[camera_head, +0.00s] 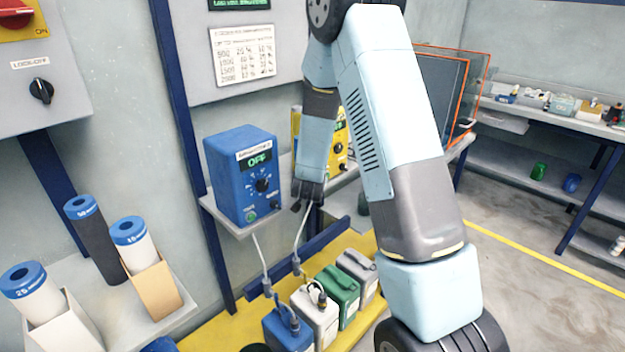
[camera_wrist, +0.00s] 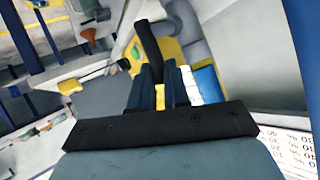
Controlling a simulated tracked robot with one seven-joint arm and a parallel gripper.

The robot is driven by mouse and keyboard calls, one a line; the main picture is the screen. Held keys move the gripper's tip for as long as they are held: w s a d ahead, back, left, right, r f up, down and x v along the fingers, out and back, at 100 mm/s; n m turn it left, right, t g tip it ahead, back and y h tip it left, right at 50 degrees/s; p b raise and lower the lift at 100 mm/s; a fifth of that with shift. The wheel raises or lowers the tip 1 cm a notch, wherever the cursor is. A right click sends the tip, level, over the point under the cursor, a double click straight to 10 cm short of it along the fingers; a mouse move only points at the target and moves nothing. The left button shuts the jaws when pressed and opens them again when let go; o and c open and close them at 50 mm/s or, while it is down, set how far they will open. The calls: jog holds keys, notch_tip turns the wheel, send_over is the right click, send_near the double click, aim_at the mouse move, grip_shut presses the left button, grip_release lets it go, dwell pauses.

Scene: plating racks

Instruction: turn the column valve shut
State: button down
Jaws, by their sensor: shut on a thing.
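My gripper (camera_head: 307,203) points downward in the head view, in front of the shelf and beside the blue dosing unit. In the wrist view my gripper (camera_wrist: 165,85) has its two dark blue fingers close together, shut on a dark bar (camera_wrist: 149,45) that sticks out beyond them. I cannot tell whether this bar is the handle of the column valve. No column valve can be made out clearly in the head view. My arm covers much of the area behind the gripper.
The blue unit (camera_head: 240,178) reading OFF and a yellow unit (camera_head: 338,150) stand on the shelf. Hoses run down to several jugs, including a green one (camera_head: 338,290). Blue-capped cylinders (camera_head: 135,245) stand at left. The floor at right (camera_head: 530,245) is clear.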

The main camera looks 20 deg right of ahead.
jog(key=shift+s+a+f, duration=0.15)
jog(key=shift+a+f, duration=0.05)
dwell(0.4)
jog(key=c, duration=1.4)
grip_release()
jog(key=shift+c, duration=0.2)
jog(key=o, duration=0.3)
jog(key=shift+r, duration=0.1)
jog(key=v, duration=1.3)
jog(key=shift+s+a, duration=0.2)
jog(key=shift+s, duration=0.05)
